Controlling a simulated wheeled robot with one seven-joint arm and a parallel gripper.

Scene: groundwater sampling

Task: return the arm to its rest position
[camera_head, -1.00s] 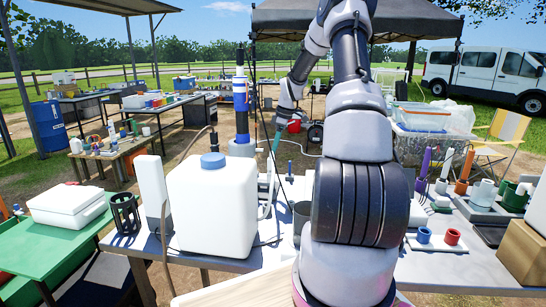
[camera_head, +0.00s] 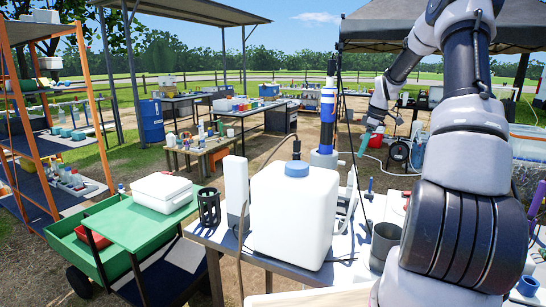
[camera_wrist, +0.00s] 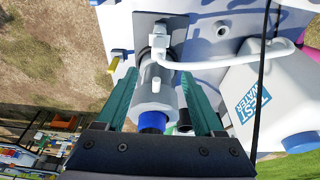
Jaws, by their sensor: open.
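My gripper (camera_head: 363,146) hangs over the far side of the work table (camera_head: 225,236), just right of a tall blue and white column (camera_head: 327,120) in the head view. Its teal fingers are spread in the wrist view (camera_wrist: 158,78), with nothing visibly gripped. A grey cylinder (camera_wrist: 155,90) with a blue end shows between the fingers in that view; I cannot tell how far below them it lies. My arm reaches up and forward on the right of the head view, bent at the elbow, and hides part of the table.
A large white jug with a blue cap (camera_head: 293,215) stands on the table, left of my arm. A black holder (camera_head: 208,206) stands near the left edge. A green cart (camera_head: 130,228) and orange shelf (camera_head: 50,130) are at left. A canopy (camera_head: 400,28) spans the upper right.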

